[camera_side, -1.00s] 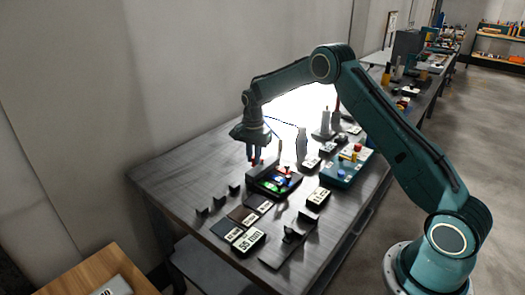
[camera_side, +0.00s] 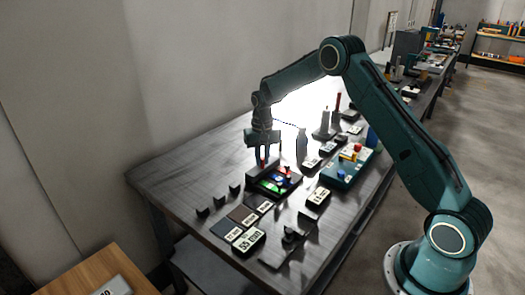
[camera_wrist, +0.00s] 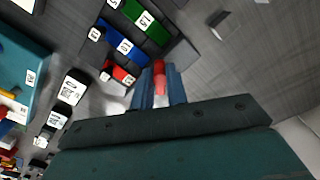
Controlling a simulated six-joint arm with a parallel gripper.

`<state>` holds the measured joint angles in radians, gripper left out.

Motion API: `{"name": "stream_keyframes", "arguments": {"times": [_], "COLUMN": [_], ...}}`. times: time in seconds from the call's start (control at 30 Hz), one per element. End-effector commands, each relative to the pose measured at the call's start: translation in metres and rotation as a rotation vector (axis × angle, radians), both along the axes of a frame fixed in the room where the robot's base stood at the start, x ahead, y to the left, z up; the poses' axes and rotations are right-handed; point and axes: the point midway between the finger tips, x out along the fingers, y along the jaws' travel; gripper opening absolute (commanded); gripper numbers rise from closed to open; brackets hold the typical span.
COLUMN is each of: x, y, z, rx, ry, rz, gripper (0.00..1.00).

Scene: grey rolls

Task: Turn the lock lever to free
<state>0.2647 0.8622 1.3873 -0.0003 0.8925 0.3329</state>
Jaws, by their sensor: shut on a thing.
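My gripper (camera_side: 263,157) points down at the back left edge of a dark tray (camera_side: 262,187). In the wrist view its blue fingers are shut on a small red piece (camera_wrist: 159,68); I cannot tell whether this is the lock lever or whether it is fixed to the tray. A teal box (camera_side: 337,177) with a yellow bar (camera_side: 349,155) and red knob on top stands to the right, clear of my gripper. It shows partly at the left of the wrist view (camera_wrist: 20,62). No lever is clearly labelled, and the lever's position is too small to read.
The tray holds a green block (camera_wrist: 146,20), a blue block (camera_wrist: 124,44) and a red block (camera_wrist: 121,73). Labelled dark blocks (camera_side: 249,241) and small brackets (camera_side: 203,212) lie in front. A grey bottle shape (camera_side: 301,143) stands behind. The table's left end (camera_side: 160,180) is clear.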

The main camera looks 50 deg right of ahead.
Motion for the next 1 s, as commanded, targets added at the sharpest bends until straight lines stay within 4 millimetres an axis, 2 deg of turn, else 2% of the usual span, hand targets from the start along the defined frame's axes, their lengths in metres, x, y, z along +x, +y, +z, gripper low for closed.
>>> {"name": "stream_keyframes", "arguments": {"times": [0.6,1.0], "x": [-0.011,-0.012], "y": [-0.021,-0.029], "z": [0.000,0.001], "rx": [-0.001,-0.002], "ry": [-0.002,-0.001], "rz": [0.572,0.783], "gripper": [0.00,0.00]}}
